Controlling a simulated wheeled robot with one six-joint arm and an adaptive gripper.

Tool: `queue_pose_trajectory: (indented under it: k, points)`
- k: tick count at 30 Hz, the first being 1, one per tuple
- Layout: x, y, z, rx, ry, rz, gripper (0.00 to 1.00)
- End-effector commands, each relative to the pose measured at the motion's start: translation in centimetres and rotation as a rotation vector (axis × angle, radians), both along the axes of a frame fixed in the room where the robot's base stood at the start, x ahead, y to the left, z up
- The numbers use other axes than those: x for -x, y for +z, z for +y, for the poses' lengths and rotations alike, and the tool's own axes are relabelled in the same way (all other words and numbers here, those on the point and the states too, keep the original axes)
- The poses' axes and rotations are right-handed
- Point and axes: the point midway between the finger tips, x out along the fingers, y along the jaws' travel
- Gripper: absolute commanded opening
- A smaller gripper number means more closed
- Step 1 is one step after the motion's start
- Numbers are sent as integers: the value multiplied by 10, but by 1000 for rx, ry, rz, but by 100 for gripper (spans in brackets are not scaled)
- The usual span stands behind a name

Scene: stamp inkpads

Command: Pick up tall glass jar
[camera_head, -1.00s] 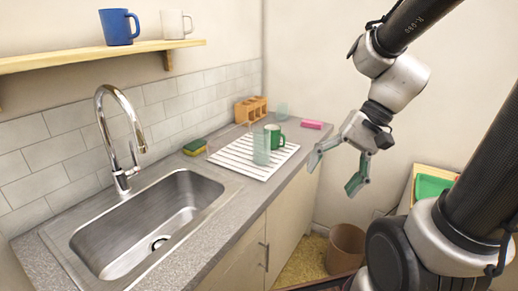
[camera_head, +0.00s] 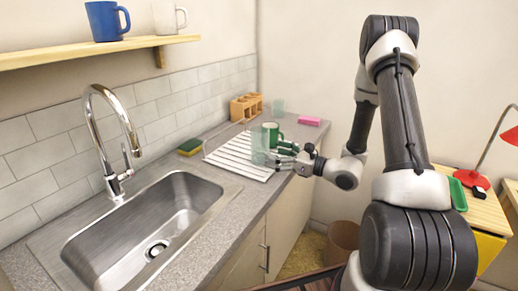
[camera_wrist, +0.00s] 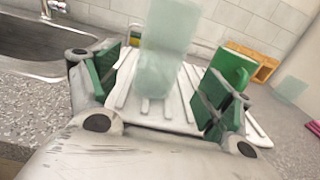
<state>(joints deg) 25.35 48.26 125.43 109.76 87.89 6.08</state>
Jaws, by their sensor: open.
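The tall glass jar (camera_head: 259,150) is clear with a pale green tint and stands on the white slatted drying rack (camera_head: 228,158). In the wrist view the jar (camera_wrist: 167,45) rises upright between the two fingers of my gripper (camera_wrist: 160,78), its top cut off by the frame. My gripper (camera_head: 280,152) is open at the right side of the rack, its fingers reaching toward the jar. Gaps show on both sides of the jar in the wrist view, and I see no contact.
Another clear glass (camera_head: 278,107), a wooden holder (camera_head: 246,106), a pink block (camera_head: 309,120) and a sponge (camera_head: 190,147) are nearby. The sink (camera_head: 150,225) lies left.

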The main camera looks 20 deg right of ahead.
Motion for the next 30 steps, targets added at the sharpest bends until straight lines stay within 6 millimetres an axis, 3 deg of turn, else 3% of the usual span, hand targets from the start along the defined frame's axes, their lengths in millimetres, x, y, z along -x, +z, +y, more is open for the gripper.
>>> queue_pose_trajectory:
  k: [12,22,30]
  points:
    - [-42,6,42,2,6,-2,80]
    - [-48,6,48,2,4,-2,80]
    - [-48,6,48,2,4,-2,31]
